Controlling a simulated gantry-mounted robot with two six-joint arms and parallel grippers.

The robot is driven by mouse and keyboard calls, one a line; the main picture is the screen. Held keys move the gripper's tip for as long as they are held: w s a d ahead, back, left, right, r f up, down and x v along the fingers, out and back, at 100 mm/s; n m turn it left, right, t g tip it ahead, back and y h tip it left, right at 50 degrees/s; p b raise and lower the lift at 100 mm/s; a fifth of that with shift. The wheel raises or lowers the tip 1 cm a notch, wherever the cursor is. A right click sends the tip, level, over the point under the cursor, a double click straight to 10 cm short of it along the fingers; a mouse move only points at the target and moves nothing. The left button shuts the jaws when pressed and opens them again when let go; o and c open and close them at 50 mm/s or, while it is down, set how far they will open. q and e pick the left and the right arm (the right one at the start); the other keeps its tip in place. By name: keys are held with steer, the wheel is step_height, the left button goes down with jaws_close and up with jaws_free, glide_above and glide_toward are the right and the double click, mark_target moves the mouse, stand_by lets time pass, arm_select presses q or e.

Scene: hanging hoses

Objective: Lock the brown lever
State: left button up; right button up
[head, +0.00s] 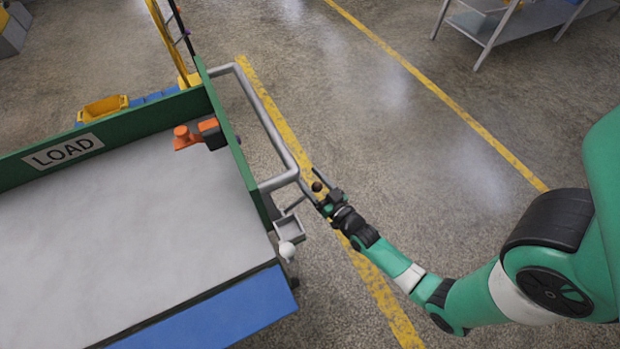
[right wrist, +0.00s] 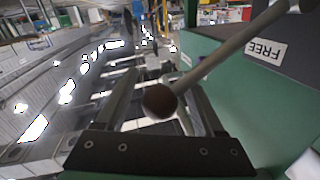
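The brown lever's round knob (head: 317,186) shows at the right side of the green cart in the head view. In the right wrist view the brown knob (right wrist: 160,102) sits on a grey rod that runs up to the right, past a FREE label (right wrist: 266,50) that appears upside down. My right gripper (head: 309,177) is open, with its two fingers spread apart. My left gripper is not in view.
The green cart (head: 110,131) has a grey deck (head: 120,225), a LOAD label (head: 62,151) and a grey tubular handle (head: 272,130). An orange part (head: 188,138) is on its deck. A small grey box (head: 289,229) and white knob (head: 286,249) sit near my right gripper.

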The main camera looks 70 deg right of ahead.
jaws_close()
stand_by(1.2)
